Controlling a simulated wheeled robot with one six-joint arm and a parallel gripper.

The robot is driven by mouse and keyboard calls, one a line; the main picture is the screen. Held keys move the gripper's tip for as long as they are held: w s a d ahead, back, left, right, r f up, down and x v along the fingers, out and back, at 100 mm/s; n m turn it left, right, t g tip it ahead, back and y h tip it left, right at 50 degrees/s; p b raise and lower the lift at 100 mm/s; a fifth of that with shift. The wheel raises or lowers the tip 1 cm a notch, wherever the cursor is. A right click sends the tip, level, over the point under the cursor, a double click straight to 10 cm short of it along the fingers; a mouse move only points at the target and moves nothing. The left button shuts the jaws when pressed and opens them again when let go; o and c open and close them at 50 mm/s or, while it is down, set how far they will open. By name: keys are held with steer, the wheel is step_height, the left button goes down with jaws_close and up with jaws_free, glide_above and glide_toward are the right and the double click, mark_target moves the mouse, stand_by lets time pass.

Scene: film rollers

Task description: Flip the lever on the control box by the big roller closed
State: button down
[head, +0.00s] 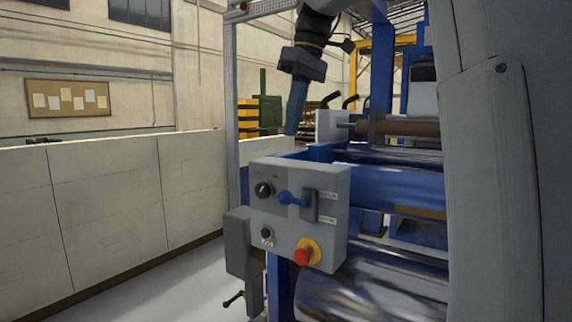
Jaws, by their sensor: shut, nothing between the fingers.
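The grey control box (270,222) stands in the middle of the head view, mounted beside the blue roller machine. Its blue lever (290,199) points left from a dark mount (311,205) on the box's right half. Two small labels sit at the right of the mount, too small to read. The big shiny roller (375,290) lies at the lower right, behind and below the box. My gripper (291,132) hangs from the top, pointing down, shut and empty. It appears above the box's upper edge, apart from the lever.
The box also carries a black knob (263,190), a smaller knob (266,234) and a red button on yellow (304,254). A grey post (231,110) rises behind the box. A low pale wall (110,200) runs along the left, with open floor before it.

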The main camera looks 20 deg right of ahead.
steer(key=shift+v, duration=1.1)
steer(key=shift+w+d, duration=0.1)
steer(key=shift+d, duration=0.05)
steer(key=p, duration=0.2)
glide_above(293, 199)
steer(key=a, duration=0.2)
steer(key=x, duration=0.4)
steer(key=d+x, duration=0.1)
steer(key=x, duration=0.3)
steer(key=s+d+x, duration=0.1)
steer(key=x, duration=0.2)
steer(key=shift+d+f, duration=0.15)
steer(key=shift+f, duration=0.55)
steer(key=shift+s+f+p, duration=0.15)
steer(key=shift+f+p, duration=0.2)
steer(key=shift+f, duration=0.4)
steer(key=shift+f, duration=0.15)
